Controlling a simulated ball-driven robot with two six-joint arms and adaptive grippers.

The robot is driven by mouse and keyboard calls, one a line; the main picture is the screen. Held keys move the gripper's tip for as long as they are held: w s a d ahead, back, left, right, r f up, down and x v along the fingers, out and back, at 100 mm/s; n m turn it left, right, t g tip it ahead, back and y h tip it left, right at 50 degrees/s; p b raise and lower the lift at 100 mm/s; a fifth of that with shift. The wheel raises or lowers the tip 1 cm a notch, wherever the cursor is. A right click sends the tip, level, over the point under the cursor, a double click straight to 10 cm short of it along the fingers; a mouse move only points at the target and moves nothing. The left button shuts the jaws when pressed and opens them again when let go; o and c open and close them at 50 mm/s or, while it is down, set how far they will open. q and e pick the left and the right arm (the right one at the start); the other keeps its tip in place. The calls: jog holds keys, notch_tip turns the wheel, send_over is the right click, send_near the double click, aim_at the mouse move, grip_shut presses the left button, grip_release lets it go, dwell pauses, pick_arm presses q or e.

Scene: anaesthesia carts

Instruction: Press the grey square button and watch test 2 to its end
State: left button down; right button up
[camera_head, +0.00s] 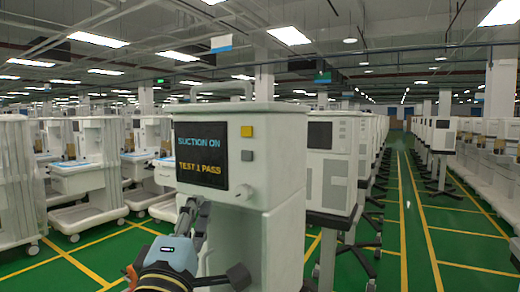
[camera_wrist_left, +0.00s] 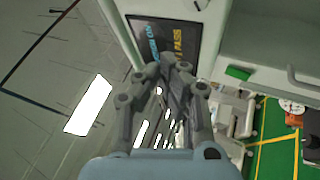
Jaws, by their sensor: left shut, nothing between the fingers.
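The near cart (camera_head: 288,140) is a pale cabinet with a dark screen (camera_head: 202,157). The screen reads SUCTION ON in blue and TEST 1 PASS in yellow. The grey square button (camera_head: 247,155) is right of the screen, below a yellow square button (camera_head: 247,131). My left gripper (camera_head: 196,208) is shut and empty, in front of the cart at the screen's lower edge, below and left of the grey button. In the left wrist view the shut fingers (camera_wrist_left: 168,68) overlap the screen (camera_wrist_left: 158,38); I cannot tell whether they touch it. My right gripper is not in view.
A pale round knob (camera_head: 243,192) sticks out below the buttons. More carts (camera_head: 332,165) stand in a row behind on the right, and others (camera_head: 88,170) on the left. A green floor aisle (camera_head: 420,225) with yellow lines is clear at the right.

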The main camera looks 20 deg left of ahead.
aim_at(247, 156)
pick_arm(q)
notch_tip(247, 156, up, 7)
jog(key=n+y+p, duration=0.1)
jog(key=p, duration=0.1)
jog(key=shift+d, duration=0.2)
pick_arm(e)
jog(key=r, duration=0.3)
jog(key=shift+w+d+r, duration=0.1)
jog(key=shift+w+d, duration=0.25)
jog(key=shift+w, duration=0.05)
pick_arm(q)
jog(key=shift+w+f, duration=0.1)
jog(key=shift+w, duration=0.05)
jog(key=shift+d, duration=0.1)
jog(key=shift+w+d, duration=0.2)
jog(key=shift+w, duration=1.25)
jog(key=shift+w+d, duration=0.2)
jog(key=shift+w, duration=1.25)
jog(key=shift+w+d, duration=0.2)
jog(key=shift+w, duration=1.25)
jog(key=shift+w, duration=0.15)
jog(key=shift+w, duration=0.25)
